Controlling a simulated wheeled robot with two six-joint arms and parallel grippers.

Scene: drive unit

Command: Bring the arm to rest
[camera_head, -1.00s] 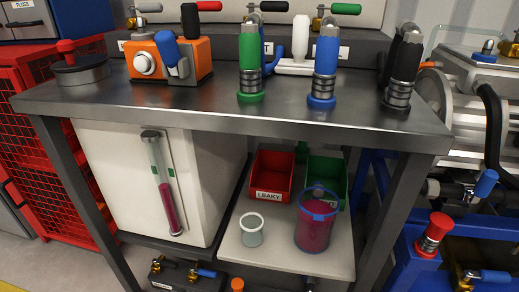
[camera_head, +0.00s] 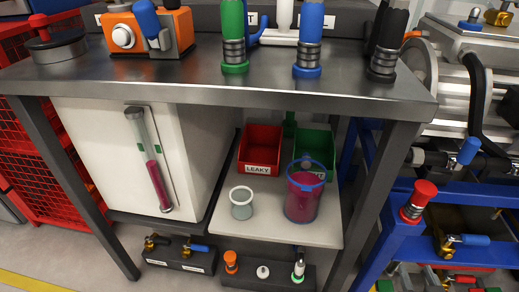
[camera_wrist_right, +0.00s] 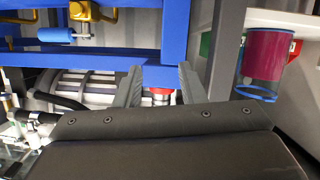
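My right gripper (camera_wrist_right: 159,88) shows in the right wrist view, its two grey ribbed fingers apart. Nothing is held between them. Beyond the fingers are a blue frame (camera_wrist_right: 120,57) and a red knob (camera_wrist_right: 158,96), apart from the gripper as far as I can tell. I cannot make out either gripper in the head view. My left gripper is not in view.
A steel workbench (camera_head: 200,93) has colored-handled tools on top. Its lower shelf (camera_head: 270,232) bears a jug of magenta liquid (camera_head: 301,200), a small cup (camera_head: 241,203), a red LEAKY bin (camera_head: 259,168) and a green bin (camera_head: 312,172). A red knob (camera_head: 417,198) stands on the right blue frame.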

